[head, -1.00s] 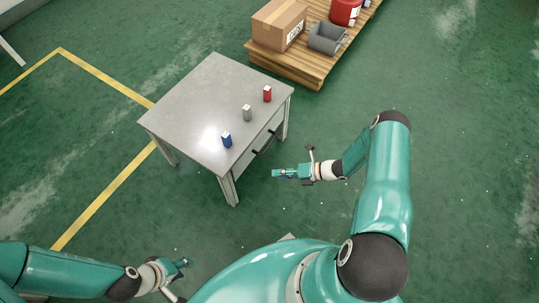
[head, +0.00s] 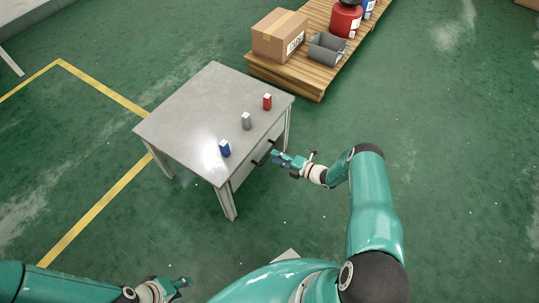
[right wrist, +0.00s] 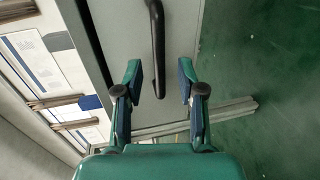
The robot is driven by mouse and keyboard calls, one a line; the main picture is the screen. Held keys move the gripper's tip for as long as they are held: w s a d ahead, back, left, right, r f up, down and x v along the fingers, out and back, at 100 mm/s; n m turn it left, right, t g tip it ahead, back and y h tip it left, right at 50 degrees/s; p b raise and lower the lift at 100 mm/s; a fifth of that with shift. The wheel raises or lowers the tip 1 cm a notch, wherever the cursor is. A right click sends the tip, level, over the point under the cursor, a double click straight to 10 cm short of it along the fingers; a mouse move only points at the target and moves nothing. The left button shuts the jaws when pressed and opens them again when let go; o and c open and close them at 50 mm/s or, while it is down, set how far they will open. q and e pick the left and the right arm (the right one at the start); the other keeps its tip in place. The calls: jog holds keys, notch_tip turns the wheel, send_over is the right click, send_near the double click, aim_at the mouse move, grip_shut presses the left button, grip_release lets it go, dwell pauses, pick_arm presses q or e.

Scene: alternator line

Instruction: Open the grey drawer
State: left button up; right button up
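The grey drawer (right wrist: 172,75) is in the side of the grey table (head: 195,95). Its front faces my right arm and looks shut in the head view. Its dark handle (right wrist: 155,45) also shows in the head view (head: 264,153). My right gripper (right wrist: 160,75) is open, with the handle's end lying between its two fingers in the right wrist view; I see no contact. In the head view the right gripper (head: 274,157) is right at the handle. My left gripper (head: 186,282) is far from the table, low at the left; its fingers are too small to judge.
Blue (head: 224,148), grey (head: 246,121) and red (head: 267,102) small blocks stand on the tabletop near the drawer side. A pallet (head: 310,80) with a carton (head: 280,35) and a grey bin (head: 327,48) lies behind. The floor to the right is clear.

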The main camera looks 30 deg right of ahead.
jog(key=shift+b+x, duration=0.35)
jog(key=shift+x, duration=1.85)
grip_shut()
jog(key=shift+d, duration=0.1)
